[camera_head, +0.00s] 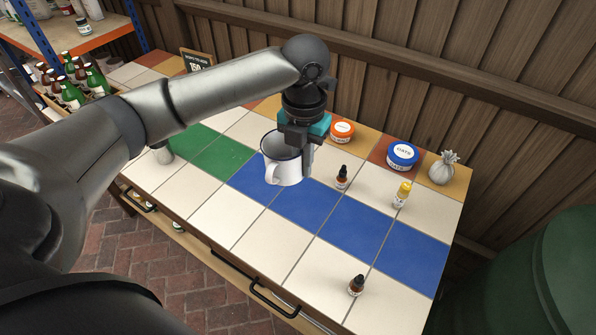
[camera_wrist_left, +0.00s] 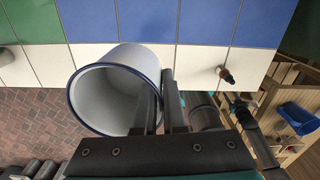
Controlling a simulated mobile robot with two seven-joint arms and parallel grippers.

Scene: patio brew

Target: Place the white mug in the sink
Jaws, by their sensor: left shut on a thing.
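The white mug (camera_head: 283,160) has a dark rim and a handle facing the front left in the head view. My left gripper (camera_head: 307,160) is shut on the mug's wall, at its right side in the head view. The mug is upright there, over the blue and white tiles; I cannot tell how far it is above them. In the left wrist view the mug (camera_wrist_left: 112,88) shows its open mouth, with the gripper fingers (camera_wrist_left: 160,105) at its wall. No sink is in view.
A bottle crate (camera_head: 75,90) is at left.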

